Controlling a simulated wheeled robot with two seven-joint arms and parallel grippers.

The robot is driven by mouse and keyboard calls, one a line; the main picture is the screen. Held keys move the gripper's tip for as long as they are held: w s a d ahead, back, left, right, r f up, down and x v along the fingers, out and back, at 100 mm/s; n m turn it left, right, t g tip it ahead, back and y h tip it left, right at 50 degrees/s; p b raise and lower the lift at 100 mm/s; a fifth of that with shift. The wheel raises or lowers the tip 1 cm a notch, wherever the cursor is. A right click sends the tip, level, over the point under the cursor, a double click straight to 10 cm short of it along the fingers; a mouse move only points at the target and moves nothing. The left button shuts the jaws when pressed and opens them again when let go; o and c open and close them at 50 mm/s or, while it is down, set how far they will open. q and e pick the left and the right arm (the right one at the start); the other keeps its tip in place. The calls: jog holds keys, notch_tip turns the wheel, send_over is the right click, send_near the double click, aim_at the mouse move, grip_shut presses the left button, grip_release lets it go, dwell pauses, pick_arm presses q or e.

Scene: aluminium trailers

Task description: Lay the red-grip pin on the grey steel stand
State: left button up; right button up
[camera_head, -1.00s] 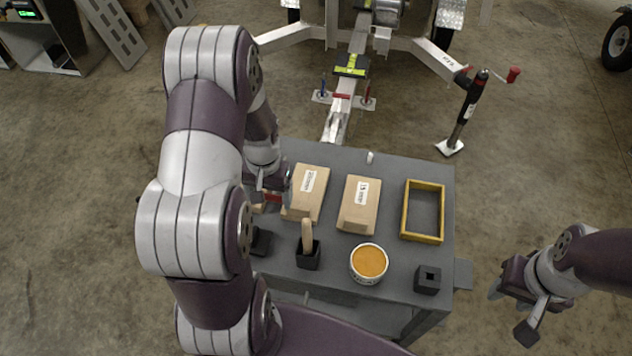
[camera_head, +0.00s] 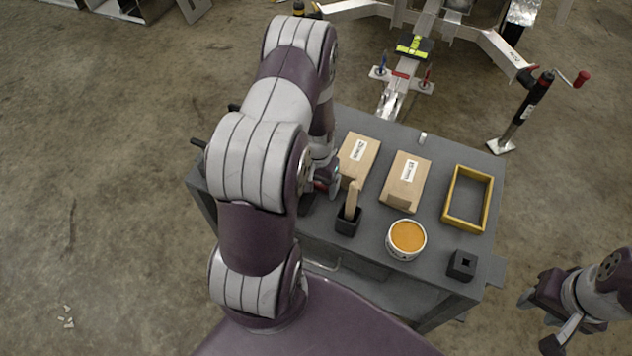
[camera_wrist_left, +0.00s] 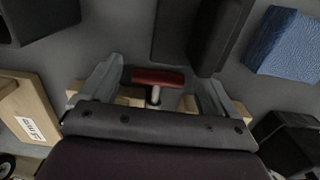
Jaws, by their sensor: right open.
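The grey steel stand (camera_head: 440,152) is in the middle of the head view with several things on top. My left gripper (camera_head: 326,184) is over its left part, beside a cardboard box and mostly hidden behind my own arm. In the left wrist view the red-grip pin (camera_wrist_left: 158,77) shows between the fingers of my left gripper (camera_wrist_left: 160,88), its red crossbar on a short steel shank. Gaps show between the grip and both fingers, which are apart. Whether the pin touches the stand is hidden. My right gripper (camera_head: 539,321) is open and empty, right of the stand.
Two cardboard boxes (camera_head: 358,157) (camera_head: 407,178), a yellow frame (camera_head: 449,198), an orange-filled tub (camera_head: 407,238), a black holder with a wooden handle (camera_head: 349,222) and a black socket block (camera_head: 462,265) stand on top. A trailer coupling (camera_head: 400,85) and jack (camera_head: 528,108) are behind. Bare top shows between them.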

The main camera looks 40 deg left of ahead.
pick_arm(q)
jog(key=shift+o, duration=0.2)
notch_tip(320, 180, up, 12)
jog(key=p, duration=0.2)
jog(key=shift+w+r, duration=0.15)
jog(key=shift+w, duration=0.1)
